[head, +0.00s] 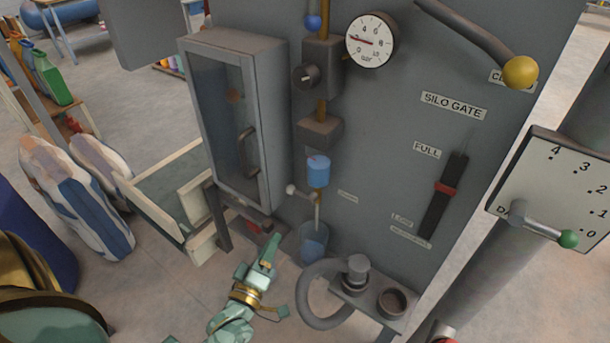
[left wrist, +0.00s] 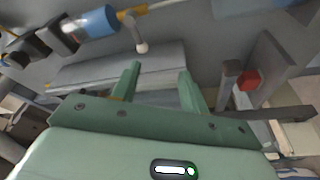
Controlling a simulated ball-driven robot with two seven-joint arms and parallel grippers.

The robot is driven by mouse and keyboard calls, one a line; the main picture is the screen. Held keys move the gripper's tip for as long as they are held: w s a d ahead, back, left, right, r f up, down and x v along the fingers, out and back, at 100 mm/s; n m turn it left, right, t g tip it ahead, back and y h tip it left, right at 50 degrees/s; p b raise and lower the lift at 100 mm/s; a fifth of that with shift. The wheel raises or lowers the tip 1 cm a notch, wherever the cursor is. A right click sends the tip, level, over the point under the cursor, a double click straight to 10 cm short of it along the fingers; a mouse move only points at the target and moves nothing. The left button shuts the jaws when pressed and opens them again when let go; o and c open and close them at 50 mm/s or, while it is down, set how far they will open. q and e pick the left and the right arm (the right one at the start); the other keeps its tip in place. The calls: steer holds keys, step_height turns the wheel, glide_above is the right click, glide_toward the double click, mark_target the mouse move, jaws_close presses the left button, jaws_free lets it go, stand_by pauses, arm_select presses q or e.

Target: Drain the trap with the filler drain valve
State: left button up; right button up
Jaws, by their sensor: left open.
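The trap (head: 318,172) is a blue bowl under a grey block on the grey panel, with a thin drain tube below it. The drain valve (head: 292,190) is a small lever with a pale round knob, sticking out to the left just under the bowl. My left gripper (head: 270,243) is below and left of the valve, open and apart from it. In the left wrist view, the trap (left wrist: 98,22) and the valve knob (left wrist: 141,47) lie beyond the open, empty fingers of my left gripper (left wrist: 158,76). My right gripper is not in view.
A translucent blue bucket (head: 313,243) stands under the drain tube. A glazed cabinet (head: 230,120) juts out left of the trap. A red knob (left wrist: 249,80) is right of my left fingers in the wrist view.

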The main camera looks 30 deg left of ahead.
mark_target(290, 192)
arm_select(q)
steer(key=w+a+r+n+b, duration=0.1)
steer(key=w+r, duration=0.1)
steer(key=w, duration=0.3)
steer(key=w+a+r+n, duration=0.1)
steer(key=w, duration=0.3)
steer(key=w+a+r+t+b, duration=0.1)
steer(key=w+r, duration=0.1)
steer(key=w, duration=0.3)
steer(key=shift+w+a+r+n+b, duration=0.1)
steer(key=shift+w+r+n+b, duration=0.2)
steer(key=shift+r+n, duration=0.1)
steer(key=shift+w+a+r, duration=0.1)
steer(key=shift+w+r, duration=0.05)
steer(key=shift+w, duration=0.35)
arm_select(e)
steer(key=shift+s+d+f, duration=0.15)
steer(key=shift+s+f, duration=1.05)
arm_select(q)
jaws_close()
